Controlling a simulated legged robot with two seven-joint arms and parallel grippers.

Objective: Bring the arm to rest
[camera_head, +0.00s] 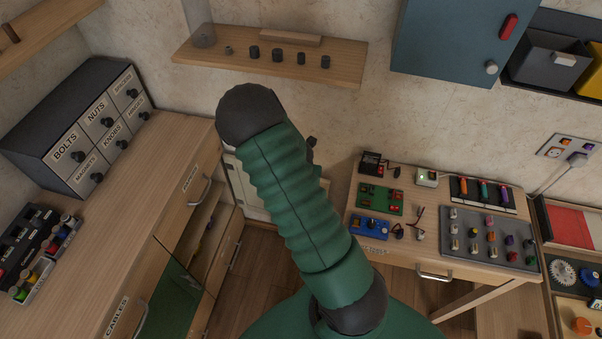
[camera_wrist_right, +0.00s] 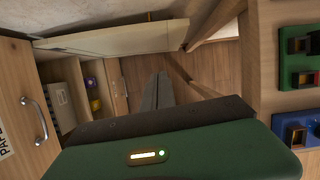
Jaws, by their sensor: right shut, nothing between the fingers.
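My arm, green with dark joints, rises from the bottom of the head view and is raised in front of me. Its gripper is mostly hidden behind the arm there. In the right wrist view my right gripper (camera_wrist_right: 163,76) shows as two dark fingers close together, shut and empty. It points down toward the wooden floor (camera_wrist_right: 200,75), between the cabinet and the workbench, touching nothing that I can see. My left gripper is in neither view.
A drawer cabinet (camera_head: 180,145) with a parts box (camera_head: 75,125) stands at left. An electronics workbench (camera_head: 425,225) stands at right. A wooden shelf (camera_head: 345,62) and a blue wall cabinet (camera_head: 450,45) are above. Open floor (camera_head: 265,265) lies between the furniture.

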